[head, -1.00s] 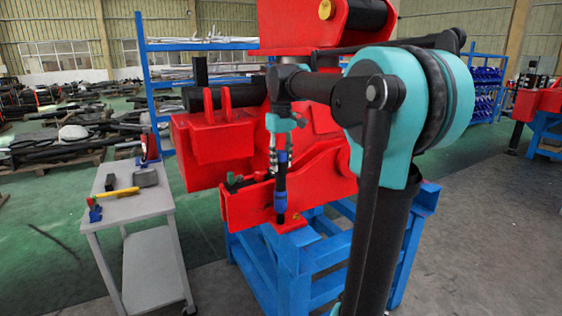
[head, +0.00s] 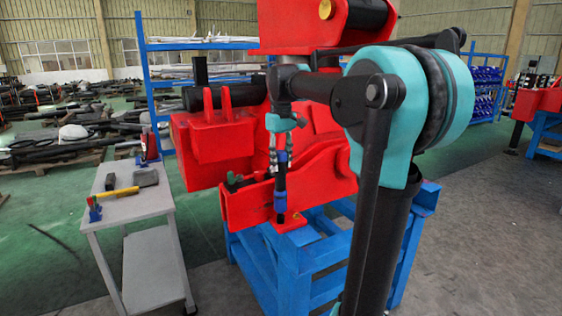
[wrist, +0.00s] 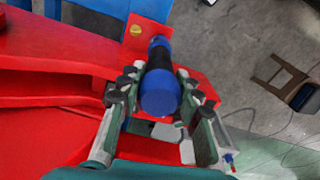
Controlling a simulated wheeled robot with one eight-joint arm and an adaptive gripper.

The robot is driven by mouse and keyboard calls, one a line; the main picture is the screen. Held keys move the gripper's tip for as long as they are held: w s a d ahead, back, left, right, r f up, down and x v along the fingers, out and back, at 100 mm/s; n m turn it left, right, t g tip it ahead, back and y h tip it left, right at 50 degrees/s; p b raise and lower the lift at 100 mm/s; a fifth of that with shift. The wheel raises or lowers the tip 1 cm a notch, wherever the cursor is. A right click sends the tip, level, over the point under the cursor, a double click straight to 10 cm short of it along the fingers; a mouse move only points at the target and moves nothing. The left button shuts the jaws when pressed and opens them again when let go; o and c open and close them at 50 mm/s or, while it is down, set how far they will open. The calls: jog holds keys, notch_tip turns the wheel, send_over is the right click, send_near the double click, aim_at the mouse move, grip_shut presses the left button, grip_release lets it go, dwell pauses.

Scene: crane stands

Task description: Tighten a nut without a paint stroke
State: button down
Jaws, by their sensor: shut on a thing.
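My gripper (head: 281,158) hangs pointing down in front of the red crane part (head: 250,200). It is shut on a blue and black cylindrical tool (head: 280,190), held upright. In the wrist view the tool (wrist: 160,85) sits between the two padded fingers (wrist: 160,95). Its lower end reaches down to or just above a red flange (head: 291,223) at the foot of the crane part. One yellow nut or bolt head (wrist: 136,30) shows on this flange beyond the tool. The tool hides what lies under its tip, so contact cannot be told.
A blue stand (head: 300,265) carries the crane part. A grey trolley (head: 140,205) at left holds a yellow-handled hammer (head: 117,192), a dark block and a grey block. Red walls rise close beside my gripper. Green and grey floor is open in front.

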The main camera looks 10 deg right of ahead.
aim_at(281, 152)
dwell(0.4)
jog(key=shift+r, duration=2.65)
